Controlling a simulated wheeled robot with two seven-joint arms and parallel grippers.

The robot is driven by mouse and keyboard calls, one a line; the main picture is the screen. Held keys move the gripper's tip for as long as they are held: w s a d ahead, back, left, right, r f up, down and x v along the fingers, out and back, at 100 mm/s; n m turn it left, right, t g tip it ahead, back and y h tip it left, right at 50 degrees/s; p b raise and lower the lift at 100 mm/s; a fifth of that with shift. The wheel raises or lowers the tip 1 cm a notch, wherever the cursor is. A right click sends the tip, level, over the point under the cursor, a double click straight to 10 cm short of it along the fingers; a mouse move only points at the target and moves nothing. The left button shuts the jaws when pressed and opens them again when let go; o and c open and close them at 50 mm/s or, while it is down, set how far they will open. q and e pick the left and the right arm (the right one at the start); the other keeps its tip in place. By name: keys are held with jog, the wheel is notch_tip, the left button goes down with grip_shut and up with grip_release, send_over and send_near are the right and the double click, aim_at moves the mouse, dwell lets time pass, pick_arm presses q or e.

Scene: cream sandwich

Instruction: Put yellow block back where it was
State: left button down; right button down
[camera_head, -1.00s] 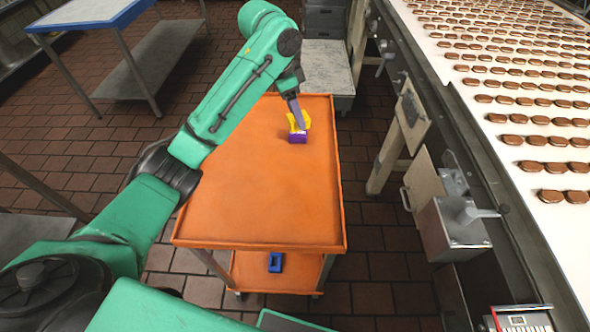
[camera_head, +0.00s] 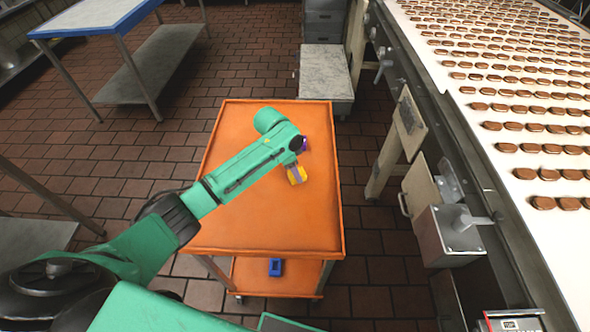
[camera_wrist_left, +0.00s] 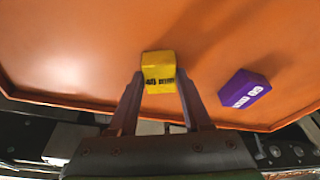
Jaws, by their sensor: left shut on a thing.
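The yellow block (camera_head: 298,176) is at my left gripper (camera_head: 295,170) over the right part of the orange cart top (camera_head: 265,220). In the left wrist view the yellow block (camera_wrist_left: 158,66) sits between the fingertips of my left gripper (camera_wrist_left: 159,84), which is shut on it. I cannot tell whether the block touches the cart top. A purple block (camera_wrist_left: 244,90) lies apart from it on the cart, to its right in that view. In the head view the purple block (camera_head: 304,144) is partly hidden behind my arm. My right gripper is not in view.
A blue block (camera_head: 275,267) lies on the cart's lower shelf (camera_head: 250,275). The near half of the cart top is clear. A conveyor (camera_head: 480,60) with rows of brown biscuits runs along the right. A blue-edged table (camera_head: 85,20) stands at the back left.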

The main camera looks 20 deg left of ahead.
pick_arm(q)
jog(key=shift+c, duration=1.7)
grip_release()
jog(key=b+v, duration=0.1)
jog(key=v, duration=1.1)
jog(key=shift+r, duration=0.1)
